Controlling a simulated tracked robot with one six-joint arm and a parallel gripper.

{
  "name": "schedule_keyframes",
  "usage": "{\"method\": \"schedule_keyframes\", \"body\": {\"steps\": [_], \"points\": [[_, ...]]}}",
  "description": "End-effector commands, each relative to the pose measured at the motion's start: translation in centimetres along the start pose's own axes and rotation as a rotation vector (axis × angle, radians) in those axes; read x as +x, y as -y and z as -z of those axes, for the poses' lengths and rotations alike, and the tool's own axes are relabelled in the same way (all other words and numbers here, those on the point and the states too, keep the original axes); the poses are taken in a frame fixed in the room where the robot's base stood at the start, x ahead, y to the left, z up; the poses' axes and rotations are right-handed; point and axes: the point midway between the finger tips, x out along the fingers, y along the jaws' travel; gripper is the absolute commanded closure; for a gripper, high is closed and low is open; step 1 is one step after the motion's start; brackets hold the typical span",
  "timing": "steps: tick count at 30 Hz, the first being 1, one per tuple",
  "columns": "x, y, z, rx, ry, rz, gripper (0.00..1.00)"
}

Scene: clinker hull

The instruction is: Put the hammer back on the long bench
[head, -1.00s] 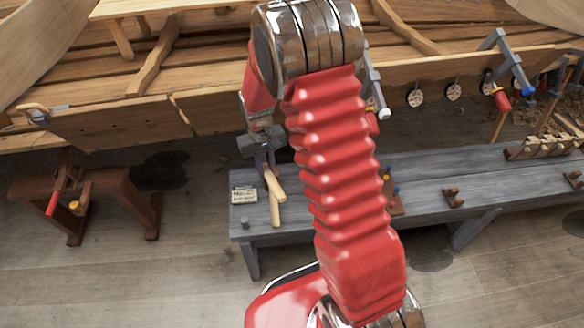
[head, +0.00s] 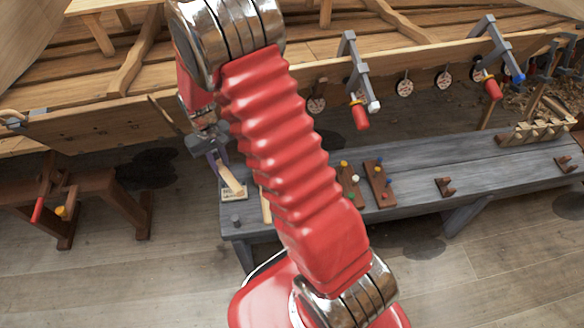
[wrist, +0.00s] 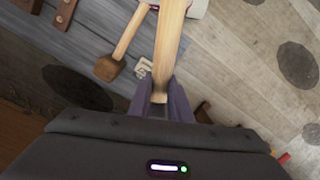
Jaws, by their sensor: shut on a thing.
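My gripper (head: 217,163) is shut on the hammer. The hammer's pale wooden handle (head: 232,180) slants down from the fingers, in front of the left end of the long grey bench (head: 420,168). In the wrist view the purple fingers (wrist: 160,98) grip the handle (wrist: 173,40) near its lower end, and it runs out of the top of the picture. I cannot make out the hammer's head. The bench (wrist: 100,28) shows there at upper left, with floor to the right. In the head view my arm hides part of the bench.
A mallet with a brown head (wrist: 110,67) lies on the bench near a white card (head: 235,195). Peg boards (head: 378,182), a small bracket (head: 445,187) and a toothed rack (head: 545,130) are also there. The hull's clamps (head: 357,80) jut above. A brown sawhorse (head: 90,185) stands left.

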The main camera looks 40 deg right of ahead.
Motion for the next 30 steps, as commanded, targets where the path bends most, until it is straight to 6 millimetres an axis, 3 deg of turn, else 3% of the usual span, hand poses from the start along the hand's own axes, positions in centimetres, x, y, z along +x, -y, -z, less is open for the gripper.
{"method": "schedule_keyframes", "body": {"steps": [5, 11, 20, 30], "points": [[0.1, -0.1, 0.1, 0.0, -0.003, 0.0, 1.0], [1.9, -2.8, 0.2, 0.051, -0.019, 0.004, 1.0], [7.5, -11.6, -0.6, 0.218, -0.081, 0.008, 1.0], [13.4, -20.5, -3.6, 0.401, -0.153, 0.001, 1.0]]}}
